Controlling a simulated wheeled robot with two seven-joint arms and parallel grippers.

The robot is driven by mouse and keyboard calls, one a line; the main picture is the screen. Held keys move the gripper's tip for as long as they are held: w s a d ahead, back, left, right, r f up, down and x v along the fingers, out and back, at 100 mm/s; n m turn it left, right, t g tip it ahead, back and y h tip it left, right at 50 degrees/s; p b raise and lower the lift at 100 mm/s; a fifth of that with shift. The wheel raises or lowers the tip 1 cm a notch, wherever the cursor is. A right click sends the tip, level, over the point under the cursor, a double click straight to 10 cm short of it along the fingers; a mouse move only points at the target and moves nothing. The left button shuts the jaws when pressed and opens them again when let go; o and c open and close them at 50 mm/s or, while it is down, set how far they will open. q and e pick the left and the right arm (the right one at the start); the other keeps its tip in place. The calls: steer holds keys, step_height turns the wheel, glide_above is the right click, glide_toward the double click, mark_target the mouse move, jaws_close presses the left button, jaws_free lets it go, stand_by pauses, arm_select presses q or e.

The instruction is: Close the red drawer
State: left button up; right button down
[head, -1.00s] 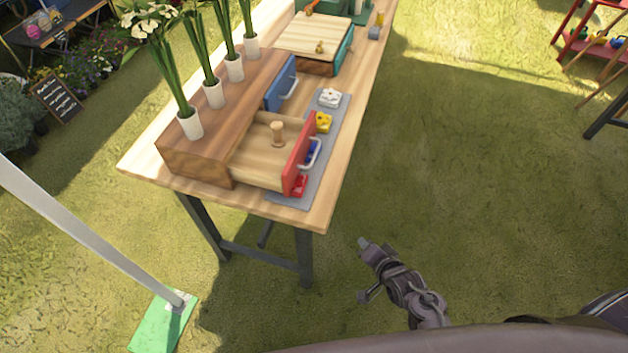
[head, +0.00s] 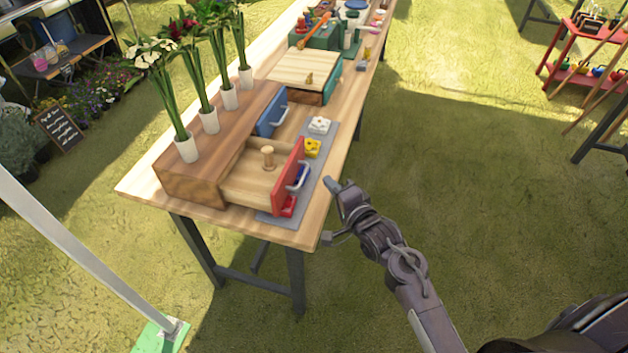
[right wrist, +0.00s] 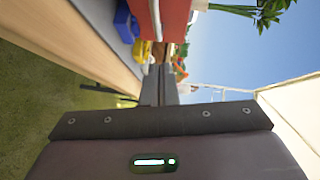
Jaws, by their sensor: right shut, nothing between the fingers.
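The red drawer (head: 288,177) is pulled out of the wooden box (head: 190,178) on the table, and a wooden peg (head: 268,157) stands inside it. Its front has a pale handle (head: 299,177) facing right. In the right wrist view the red front (right wrist: 172,18) is at the top, beyond the fingers. My right gripper (head: 330,184) is shut and empty, just right of the drawer front and apart from it, past the table edge. In the right wrist view its fingers (right wrist: 160,86) are together. My left gripper is not in view.
A blue drawer (head: 271,117) is also out beside the red one. Several potted flowers stand on the box.

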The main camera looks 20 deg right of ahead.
steer(key=w+a, duration=0.2)
steer(key=shift+w+a+f+p, duration=0.3)
steer(key=shift+a+f+p, duration=0.1)
steer(key=shift+w+a+f, duration=0.1)
steer(key=shift+w+a, duration=0.05)
steer(key=shift+a, duration=0.2)
